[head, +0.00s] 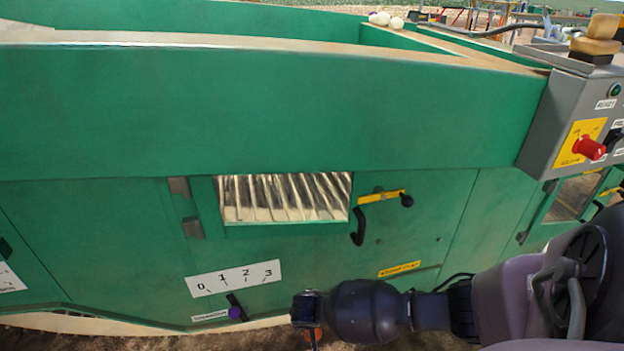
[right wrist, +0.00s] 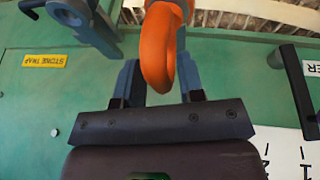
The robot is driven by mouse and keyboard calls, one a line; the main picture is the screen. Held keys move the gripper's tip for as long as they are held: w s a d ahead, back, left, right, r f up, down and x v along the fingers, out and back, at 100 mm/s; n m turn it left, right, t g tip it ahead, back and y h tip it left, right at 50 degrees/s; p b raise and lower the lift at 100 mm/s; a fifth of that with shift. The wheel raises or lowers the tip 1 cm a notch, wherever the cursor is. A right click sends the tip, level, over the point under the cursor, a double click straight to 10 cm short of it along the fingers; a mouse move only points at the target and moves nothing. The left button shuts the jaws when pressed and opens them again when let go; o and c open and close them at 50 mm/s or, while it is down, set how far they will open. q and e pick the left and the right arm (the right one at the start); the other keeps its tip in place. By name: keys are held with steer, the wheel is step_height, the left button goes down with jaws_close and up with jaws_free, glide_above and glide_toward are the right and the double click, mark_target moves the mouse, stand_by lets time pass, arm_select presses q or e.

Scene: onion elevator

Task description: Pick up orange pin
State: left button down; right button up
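The orange pin (right wrist: 158,50) is a thick, curved orange piece. My left gripper is not in view.
The green machine wall (head: 300,110) fills most of the head view. Near the gripper are a numbered scale (head: 235,279), a purple-knobbed lever (head: 234,313), a black handle (head: 358,226) and a yellow label (head: 399,269). A grey control box (head: 545,125) stands at right.

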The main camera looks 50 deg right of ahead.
jaws_close()
